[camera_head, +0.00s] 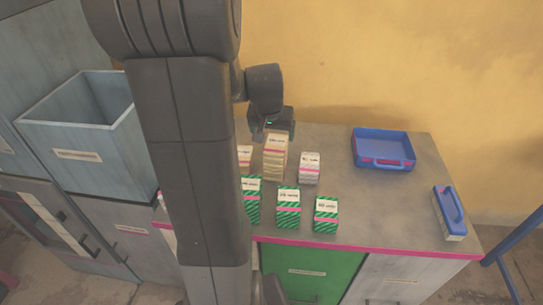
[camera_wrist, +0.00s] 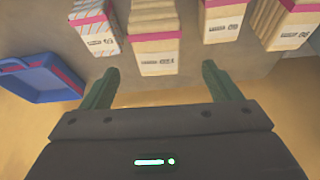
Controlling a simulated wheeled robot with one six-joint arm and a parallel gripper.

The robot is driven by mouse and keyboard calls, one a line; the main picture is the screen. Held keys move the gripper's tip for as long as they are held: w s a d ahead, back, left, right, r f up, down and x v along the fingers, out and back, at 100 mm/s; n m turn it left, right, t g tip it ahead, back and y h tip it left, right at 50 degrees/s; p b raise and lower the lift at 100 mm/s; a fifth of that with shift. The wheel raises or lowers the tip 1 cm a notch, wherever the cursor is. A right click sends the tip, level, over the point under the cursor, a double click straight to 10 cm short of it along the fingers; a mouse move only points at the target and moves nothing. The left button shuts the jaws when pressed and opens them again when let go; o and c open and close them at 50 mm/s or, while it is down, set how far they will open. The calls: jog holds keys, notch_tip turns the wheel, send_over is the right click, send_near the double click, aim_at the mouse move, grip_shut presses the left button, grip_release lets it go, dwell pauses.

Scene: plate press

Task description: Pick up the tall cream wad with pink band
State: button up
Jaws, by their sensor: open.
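The tall cream wad (camera_head: 274,158) with a pink band stands on the grey counter, just left of a shorter pale wad. In the wrist view the cream wad (camera_wrist: 153,40) is at top centre, its pink band and printed white label facing me. My gripper (camera_wrist: 160,72) is open and empty, its two green fingers apart. The wad is beyond the fingertips, roughly in line with the gap.
The shorter pale wad (camera_head: 309,168) stands close beside; other cream wads (camera_wrist: 228,20) (camera_wrist: 285,25) are on the other side. Green striped packs (camera_head: 288,207) stand in front. A blue tray (camera_head: 384,165) and a blue-handled block (camera_head: 450,212) are at right, with clear counter between.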

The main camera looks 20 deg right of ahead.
aim_at(274, 144)
jog(key=x, duration=0.5)
jog(key=shift+f, duration=0.2)
jog(key=shift+s+p+x, duration=0.2)
jog(key=shift+p+x, duration=0.1)
jog(key=shift+x, duration=2.35)
jog(key=shift+d, duration=0.15)
jog(key=shift+f+b, duration=0.25)
jog(key=shift+b, duration=0.2)
jog(key=shift+c, duration=0.4)
jog(key=c, duration=1.1)
